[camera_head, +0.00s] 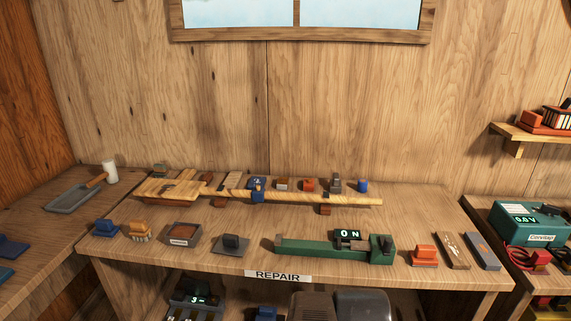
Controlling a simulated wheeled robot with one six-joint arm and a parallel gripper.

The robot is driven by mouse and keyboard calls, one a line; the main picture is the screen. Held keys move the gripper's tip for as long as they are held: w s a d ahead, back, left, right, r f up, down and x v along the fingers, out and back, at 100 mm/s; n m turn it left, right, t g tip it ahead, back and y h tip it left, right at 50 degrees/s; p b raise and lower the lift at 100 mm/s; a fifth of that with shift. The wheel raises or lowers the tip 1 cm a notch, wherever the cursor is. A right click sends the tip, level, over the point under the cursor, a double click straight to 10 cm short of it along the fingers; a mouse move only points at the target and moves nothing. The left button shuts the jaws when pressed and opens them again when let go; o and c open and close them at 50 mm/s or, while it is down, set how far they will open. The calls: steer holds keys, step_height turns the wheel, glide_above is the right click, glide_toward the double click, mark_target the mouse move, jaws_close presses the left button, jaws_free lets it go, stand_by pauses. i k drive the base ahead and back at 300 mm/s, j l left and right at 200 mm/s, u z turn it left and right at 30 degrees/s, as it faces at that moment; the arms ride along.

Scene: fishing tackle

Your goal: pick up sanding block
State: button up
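I cannot tell for certain which item is the sanding block. A dark grey block on a flat grey base (231,243) sits at the front of the repair bench, left of centre, and may be it. Other block-like items are an orange block with a pale base (424,256) at the front right, a blue block (106,230) at the front left, and a slim blue-grey bar (482,251) near the right end. All rest on the bench, apart from each other. My gripper is not identifiable in the head view.
A teal device (530,222) stands right. Two dark rounded shapes show at the bottom edge.

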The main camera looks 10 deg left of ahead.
mark_target(105, 230)
steer(key=i+j+u, duration=0.2)
steer(key=j+u, duration=0.25)
steer(key=i+j+u, duration=0.2)
steer(key=j+u, duration=0.25)
steer(key=i+j+u, duration=0.2)
steer(key=u, duration=0.25)
steer(key=i+j+u, duration=0.1)
steer(key=i+u, duration=0.35)
steer(key=i+j+u, duration=0.1)
steer(key=i+u, duration=0.2)
steer(key=u, duration=0.15)
